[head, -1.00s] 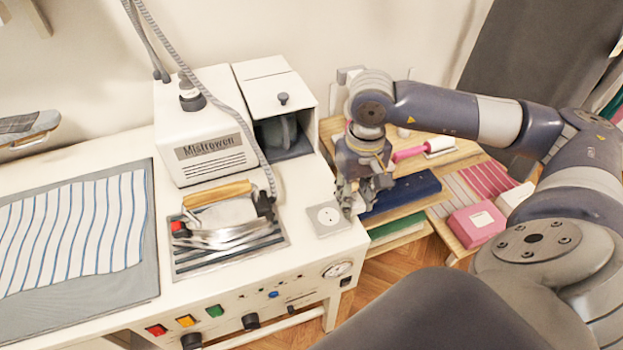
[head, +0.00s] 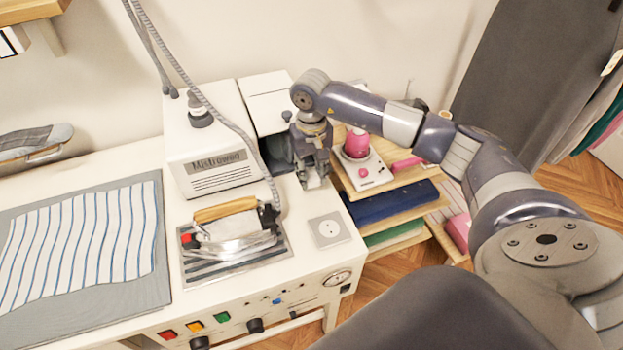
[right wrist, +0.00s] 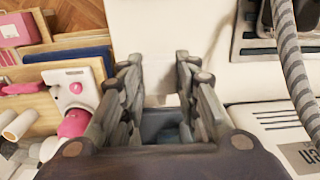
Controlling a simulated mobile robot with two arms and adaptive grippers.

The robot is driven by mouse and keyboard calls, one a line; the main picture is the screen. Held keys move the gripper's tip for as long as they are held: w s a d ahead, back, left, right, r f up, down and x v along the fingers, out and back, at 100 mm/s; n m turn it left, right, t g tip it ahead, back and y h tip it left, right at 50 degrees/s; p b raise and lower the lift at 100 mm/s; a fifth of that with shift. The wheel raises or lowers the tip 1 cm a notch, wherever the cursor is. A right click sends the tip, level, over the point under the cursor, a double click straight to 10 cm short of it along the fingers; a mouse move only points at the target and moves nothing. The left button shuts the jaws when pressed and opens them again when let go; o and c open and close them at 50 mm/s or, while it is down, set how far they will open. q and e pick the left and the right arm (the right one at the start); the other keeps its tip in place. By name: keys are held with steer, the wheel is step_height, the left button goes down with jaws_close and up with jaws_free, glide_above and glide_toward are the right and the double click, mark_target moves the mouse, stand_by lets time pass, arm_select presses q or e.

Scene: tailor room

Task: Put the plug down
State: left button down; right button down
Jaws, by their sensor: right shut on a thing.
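My right gripper (head: 314,182) is over the white worktop, in front of the open compartment of the white steam station. Nothing is in the socket. My left gripper is not in view.
The iron (head: 236,225) rests on its ridged pad to the left of the socket. The steam station (head: 212,150) stands behind it, with a grey hose. A wooden shelf unit right of the worktop holds a white device with a pink spool (head: 357,143) and blue cloth (head: 390,203).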

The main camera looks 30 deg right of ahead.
mark_target(311, 176)
step_height(311, 176, down, 3)
steer(key=shift+s+r+p, duration=0.1)
steer(key=shift+p, duration=0.75)
steer(key=shift+f+b, duration=0.85)
steer(key=shift+b, duration=0.1)
steer(key=c, duration=1.2)
jaws_free()
steer(key=shift+r, duration=0.1)
steer(key=shift+r+p, duration=0.55)
steer(key=shift+p, duration=0.25)
steer(key=shift+r, duration=0.3)
step_height(311, 176, up, 10)
steer(key=b, duration=0.3)
steer(key=shift+b, duration=0.35)
steer(key=shift+r, duration=0.75)
